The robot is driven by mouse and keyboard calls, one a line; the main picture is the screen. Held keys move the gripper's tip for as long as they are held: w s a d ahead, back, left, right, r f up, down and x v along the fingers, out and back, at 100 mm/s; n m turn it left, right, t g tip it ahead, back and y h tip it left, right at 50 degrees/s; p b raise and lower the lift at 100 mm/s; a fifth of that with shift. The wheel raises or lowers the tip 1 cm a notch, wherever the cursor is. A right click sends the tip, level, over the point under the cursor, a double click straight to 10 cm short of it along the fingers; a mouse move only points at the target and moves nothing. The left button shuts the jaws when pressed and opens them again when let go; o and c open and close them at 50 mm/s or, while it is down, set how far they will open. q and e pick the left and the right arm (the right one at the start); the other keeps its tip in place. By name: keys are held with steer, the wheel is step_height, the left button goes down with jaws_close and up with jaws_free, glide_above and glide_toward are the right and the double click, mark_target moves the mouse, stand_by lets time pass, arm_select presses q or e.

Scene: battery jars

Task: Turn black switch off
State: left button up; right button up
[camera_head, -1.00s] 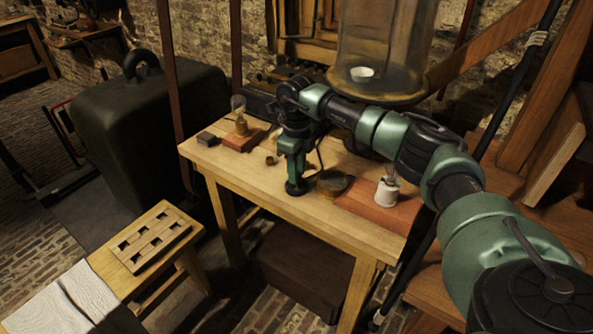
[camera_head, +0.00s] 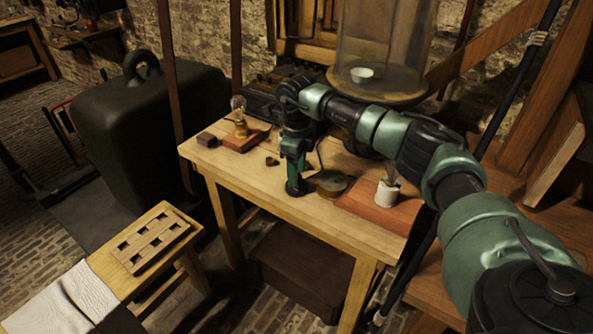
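My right arm reaches in from the right over the wooden table, and its gripper (camera_head: 295,190) points straight down near the table's front edge. Its fingers are small and dark here, so I cannot tell whether they are open or shut. A small dark block (camera_head: 207,139) lies at the table's left end, apart from the gripper; I cannot tell whether it is the black switch. A small dark brass-coloured piece (camera_head: 272,161) lies left of and behind the gripper. A round dark disc-shaped thing (camera_head: 331,183) is just right of the gripper. My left gripper is out of view.
A bulb on a red-brown base (camera_head: 243,141) stands at the table's left. A white jar (camera_head: 387,192) stands on a reddish board (camera_head: 365,208) at the right. A large glass bell (camera_head: 385,50) stands behind. The table's front left (camera_head: 235,175) is clear.

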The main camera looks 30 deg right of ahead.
steer(key=shift+r, duration=0.1)
step_height(320, 180, up, 8)
steer(key=shift+f+b, duration=0.2)
steer(key=shift+b, duration=0.2)
stand_by(0.5)
